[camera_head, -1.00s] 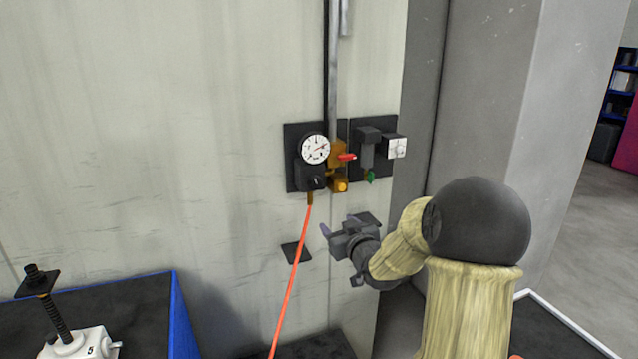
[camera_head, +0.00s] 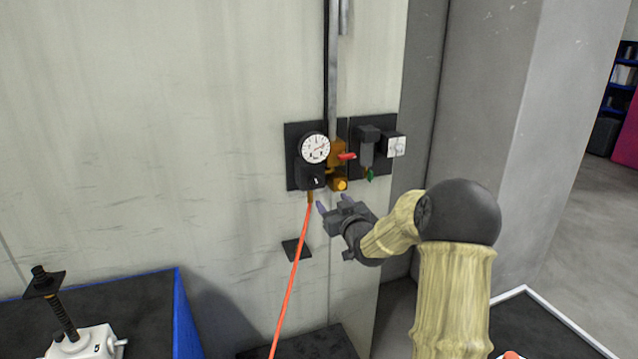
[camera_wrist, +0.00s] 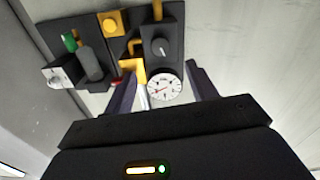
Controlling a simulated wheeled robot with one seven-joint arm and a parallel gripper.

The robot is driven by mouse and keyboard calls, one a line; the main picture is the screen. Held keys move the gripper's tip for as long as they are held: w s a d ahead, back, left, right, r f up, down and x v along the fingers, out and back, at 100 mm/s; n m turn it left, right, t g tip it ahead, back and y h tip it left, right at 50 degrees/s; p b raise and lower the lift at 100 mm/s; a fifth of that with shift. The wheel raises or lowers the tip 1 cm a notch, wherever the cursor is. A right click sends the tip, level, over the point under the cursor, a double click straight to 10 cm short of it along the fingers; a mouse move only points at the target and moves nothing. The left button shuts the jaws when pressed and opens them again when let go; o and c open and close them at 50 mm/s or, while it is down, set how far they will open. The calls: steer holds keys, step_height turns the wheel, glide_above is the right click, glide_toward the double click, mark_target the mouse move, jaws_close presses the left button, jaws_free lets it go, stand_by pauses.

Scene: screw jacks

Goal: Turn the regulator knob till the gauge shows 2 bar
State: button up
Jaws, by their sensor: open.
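The pressure gauge (camera_head: 315,148) is a round white dial on a black panel on the wall. Its reading is too small to tell. Below it sits the black regulator knob (camera_head: 315,181) with a white mark. In the wrist view the knob (camera_wrist: 161,47) lies beyond the fingers, and the gauge (camera_wrist: 165,87) shows between them. My gripper (camera_head: 333,205) is open and empty, just below and right of the knob, apart from it. In the wrist view its fingertips (camera_wrist: 160,80) point toward the panel.
An orange hose (camera_head: 291,282) hangs from the regulator, left of my gripper. A brass valve with a red handle (camera_head: 346,156) and a filter unit (camera_head: 367,148) stand to the right. A screw jack (camera_head: 82,343) stands on the dark table (camera_head: 140,305) at lower left.

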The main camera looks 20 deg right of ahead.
mark_target(317, 184)
steer(key=w+p, duration=0.1)
steer(key=w, duration=0.2)
steer(key=w+p, duration=0.2)
steer(key=w, duration=0.2)
steer(key=w+p, duration=0.1)
steer(key=w, duration=0.3)
steer(key=shift+w+a, duration=0.1)
steer(key=shift+a, duration=0.15)
steer(key=c, duration=1)
